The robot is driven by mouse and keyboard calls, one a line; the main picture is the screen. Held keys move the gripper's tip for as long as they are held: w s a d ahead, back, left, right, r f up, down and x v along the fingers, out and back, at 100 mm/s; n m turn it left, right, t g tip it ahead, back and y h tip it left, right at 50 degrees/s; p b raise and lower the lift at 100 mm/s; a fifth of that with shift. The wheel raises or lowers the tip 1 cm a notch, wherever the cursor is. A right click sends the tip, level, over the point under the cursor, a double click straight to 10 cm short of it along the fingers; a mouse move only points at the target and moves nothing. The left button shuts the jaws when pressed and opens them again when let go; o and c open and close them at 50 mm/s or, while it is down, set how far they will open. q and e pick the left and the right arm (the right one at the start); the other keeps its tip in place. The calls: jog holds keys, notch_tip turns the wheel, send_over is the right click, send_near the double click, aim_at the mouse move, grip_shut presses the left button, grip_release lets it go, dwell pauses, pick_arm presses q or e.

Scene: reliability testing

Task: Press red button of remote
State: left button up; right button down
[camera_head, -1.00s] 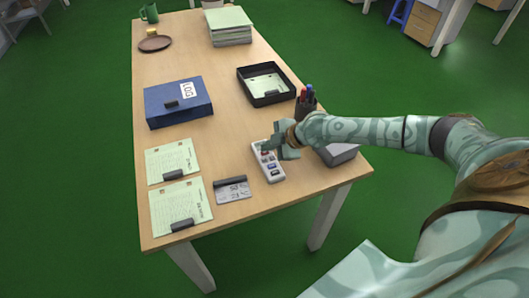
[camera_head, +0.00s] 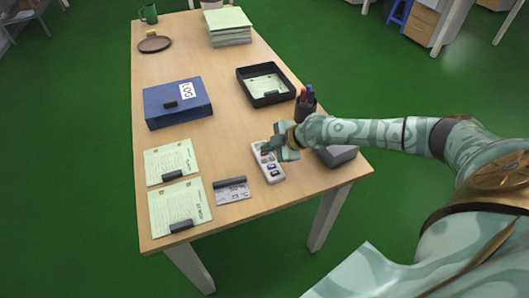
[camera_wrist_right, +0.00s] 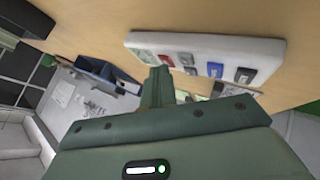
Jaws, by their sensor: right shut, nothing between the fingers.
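The remote (camera_head: 273,175) is a white slab with several coloured buttons, lying on the table near its front right part. My left gripper is not in view.
A dark pen cup (camera_head: 306,107) and a grey object (camera_head: 338,156) stand close to my right forearm. A card with a dark clip (camera_head: 232,191), papers (camera_head: 180,206), a blue binder (camera_head: 177,101) and a black tray (camera_head: 266,98) lie around. Bare wood lies between binder and remote.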

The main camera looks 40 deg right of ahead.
aim_at(268, 154)
jog(key=shift+r+p, duration=0.4)
jog(key=shift+r, duration=0.3)
jog(key=shift+r, duration=0.1)
jog(key=shift+r+p, duration=1.7)
jog(key=shift+r, duration=0.8)
jog(key=shift+f, duration=0.1)
